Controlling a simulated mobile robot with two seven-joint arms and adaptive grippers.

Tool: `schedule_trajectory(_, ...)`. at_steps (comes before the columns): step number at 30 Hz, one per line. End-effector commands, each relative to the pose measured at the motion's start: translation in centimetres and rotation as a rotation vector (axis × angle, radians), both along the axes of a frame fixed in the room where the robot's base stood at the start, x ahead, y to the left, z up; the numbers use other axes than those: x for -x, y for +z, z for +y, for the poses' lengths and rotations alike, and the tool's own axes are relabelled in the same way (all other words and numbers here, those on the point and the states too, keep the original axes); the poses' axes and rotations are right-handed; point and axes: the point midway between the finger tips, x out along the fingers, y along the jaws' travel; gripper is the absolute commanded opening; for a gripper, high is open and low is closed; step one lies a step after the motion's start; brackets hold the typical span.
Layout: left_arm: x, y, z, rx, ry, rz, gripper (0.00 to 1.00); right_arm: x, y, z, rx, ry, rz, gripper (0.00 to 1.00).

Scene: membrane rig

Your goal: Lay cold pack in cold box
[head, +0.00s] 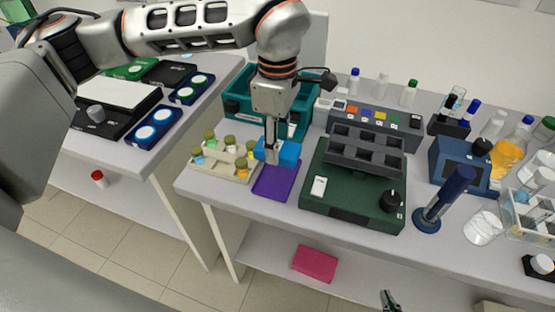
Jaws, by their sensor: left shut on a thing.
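My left gripper (272,155) points down and is shut on a bright blue block, which looks like the cold pack (290,153). The pack is above or at the back of a purple mat (272,186); I cannot tell whether it touches it. An open teal box (236,108), which looks like the cold box, stands behind the pack at the back of the bench. My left arm and gripper hide part of the box and its inside. A dark tip at the bottom edge looks like my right gripper (390,302); its jaws are unclear.
A beige rack (222,173) of capped vials stands left of the mat. A dark green device (346,208) with a grey rack on top is close on the right. Bottles and glassware crowd the right side. A gap separates this bench from the left one.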

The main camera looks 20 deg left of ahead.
Motion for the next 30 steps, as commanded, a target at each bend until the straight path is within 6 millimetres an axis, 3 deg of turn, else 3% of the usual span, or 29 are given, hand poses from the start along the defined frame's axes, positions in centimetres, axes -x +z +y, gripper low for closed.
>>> schedule_trajectory(17, 0.0, -5.8, 0.0, 0.001, -0.001, -0.001, 0.13, -0.2, 0.5, 0.0, 0.000, 0.000, -0.004, 0.00)
schedule_trajectory(30, 0.0, -6.5, 0.0, 0.000, -0.001, -0.002, 0.13, -0.2, 0.1, 0.0, 0.000, 0.000, -0.005, 0.00)
